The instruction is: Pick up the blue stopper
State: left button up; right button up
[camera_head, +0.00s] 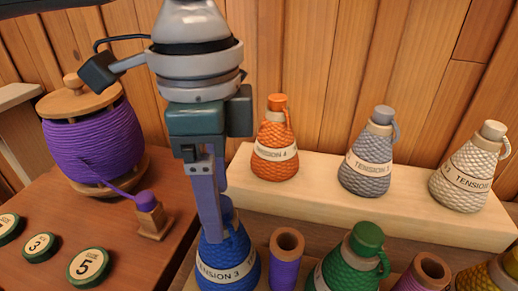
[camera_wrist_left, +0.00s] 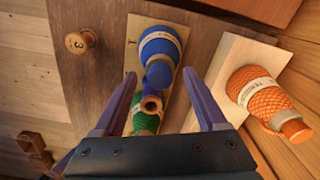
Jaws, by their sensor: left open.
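The blue stopper (camera_head: 228,212) sits in the neck of the blue textured bottle labelled TENSION 3 (camera_head: 228,264), partly hidden behind my left gripper (camera_head: 212,238). In the left wrist view the blue stopper (camera_wrist_left: 159,75) shows between the two spread fingers of my left gripper (camera_wrist_left: 160,76), with the blue bottle (camera_wrist_left: 160,46) beyond it. The fingers are open and hold nothing. In the head view they point down in front of the stopper and bottle; I cannot tell whether they touch.
A purple spool (camera_head: 285,256) and a green bottle (camera_head: 350,262) stand right of the blue bottle. Orange (camera_head: 275,142), grey (camera_head: 368,160) and white (camera_head: 464,172) bottles stand on a raised pale shelf (camera_head: 330,205). A large purple-wound spool (camera_head: 92,140) stands left.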

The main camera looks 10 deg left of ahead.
pick_arm(q)
grip_shut()
dwell(0.5)
jog(key=shift+r, duration=0.1)
